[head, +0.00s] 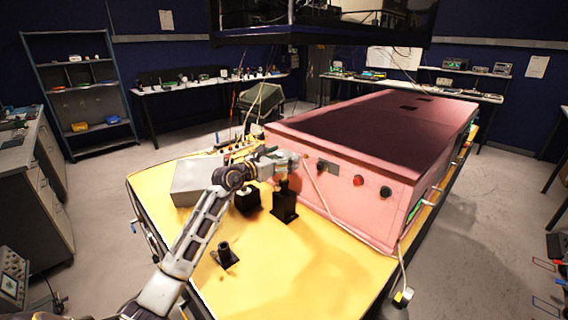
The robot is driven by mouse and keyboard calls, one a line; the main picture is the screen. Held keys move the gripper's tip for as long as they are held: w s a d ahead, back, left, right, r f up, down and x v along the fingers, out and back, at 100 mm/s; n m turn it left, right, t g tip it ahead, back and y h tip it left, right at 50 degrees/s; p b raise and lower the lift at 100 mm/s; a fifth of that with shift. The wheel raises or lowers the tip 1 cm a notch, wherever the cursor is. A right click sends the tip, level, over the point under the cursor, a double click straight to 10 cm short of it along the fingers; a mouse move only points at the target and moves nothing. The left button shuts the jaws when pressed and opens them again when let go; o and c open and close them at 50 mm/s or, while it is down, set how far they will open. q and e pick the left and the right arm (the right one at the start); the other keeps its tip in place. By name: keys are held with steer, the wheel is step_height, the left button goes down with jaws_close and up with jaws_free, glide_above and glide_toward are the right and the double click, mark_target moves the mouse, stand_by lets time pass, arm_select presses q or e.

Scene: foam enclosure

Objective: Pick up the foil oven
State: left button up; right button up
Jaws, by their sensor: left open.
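My left gripper (287,163) is at the end of the arm that comes in from the lower left. It is open, just above a black stand (284,207) on the yellow table, in front of the pink enclosure. I cannot surely pick out the foil oven; the small parts at the fingers and the top of this stand blend together. I cannot tell whether the fingers touch anything. A second black mount (247,201) with a pale top stands just left of it, partly behind my wrist. My right gripper is not in view.
The long pink enclosure (345,195) fills the table's right side. A grey box (194,178) stands at the left, partly behind my arm. A small black mount (225,256) stands nearer. The yellow table (290,275) is bare at the front. Cables hang at the enclosure's corner.

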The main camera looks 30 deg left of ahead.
arm_select(q)
steer(key=shift+r, duration=0.1)
steer(key=c, duration=1.5)
steer(key=shift+r, duration=5)
